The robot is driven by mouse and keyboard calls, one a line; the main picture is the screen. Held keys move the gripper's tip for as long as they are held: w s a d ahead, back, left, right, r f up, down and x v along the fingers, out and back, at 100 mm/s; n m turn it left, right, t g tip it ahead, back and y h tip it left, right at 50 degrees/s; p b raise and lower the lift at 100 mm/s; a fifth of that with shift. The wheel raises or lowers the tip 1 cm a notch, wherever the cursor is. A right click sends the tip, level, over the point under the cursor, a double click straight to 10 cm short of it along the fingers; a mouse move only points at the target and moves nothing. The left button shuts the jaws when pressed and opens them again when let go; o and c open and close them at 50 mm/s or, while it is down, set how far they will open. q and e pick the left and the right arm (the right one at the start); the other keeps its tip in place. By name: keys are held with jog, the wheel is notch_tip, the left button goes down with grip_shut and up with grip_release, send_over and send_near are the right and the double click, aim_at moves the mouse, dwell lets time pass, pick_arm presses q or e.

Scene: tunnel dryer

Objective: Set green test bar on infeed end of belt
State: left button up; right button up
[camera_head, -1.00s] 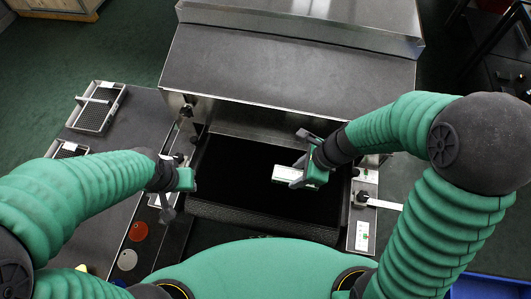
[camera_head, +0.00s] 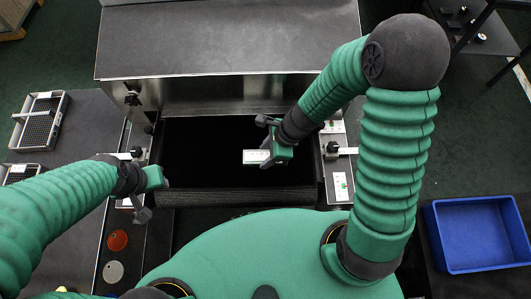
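The test bar (camera_head: 254,157) shows as a short, pale, whitish bar with a little green at its edge. It is over the black belt (camera_head: 200,150), right of the belt's middle and near its front end. My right gripper (camera_head: 266,158) is closed around the bar's right end. Whether the bar touches the belt or hangs just above it, I cannot tell. My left gripper (camera_head: 158,182) is at the belt's left front corner, away from the bar. No object shows in it, and its finger gap is not clear.
The grey dryer housing (camera_head: 230,40) stands behind the belt. Side rails with knobs flank the belt. A wire-mesh tray (camera_head: 38,122) lies on the left table, with a red disc (camera_head: 117,240) and a grey disc (camera_head: 113,271) nearer me. An empty blue bin (camera_head: 480,235) is at right.

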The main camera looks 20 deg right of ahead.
jog(key=o, duration=0.4)
jog(key=shift+w+d, duration=0.15)
jog(key=shift+a+r, duration=0.2)
jog(key=shift+r, duration=0.1)
jog(key=s+d+r+n+h+p, duration=0.2)
jog(key=d+r+n, duration=0.2)
jog(key=r+n, duration=0.3)
jog(key=s+d+r+n+t+h+p, duration=0.1)
jog(key=r+n, duration=0.6)
jog(key=n, duration=0.7)
jog(key=d+h+p, duration=0.1)
jog(key=d+p, duration=0.1)
jog(key=d, duration=0.1)
jog(key=shift+s+d, duration=0.15)
jog(key=shift+s, duration=0.2)
jog(key=shift+w+d+f, duration=0.1)
jog(key=shift+w, duration=0.05)
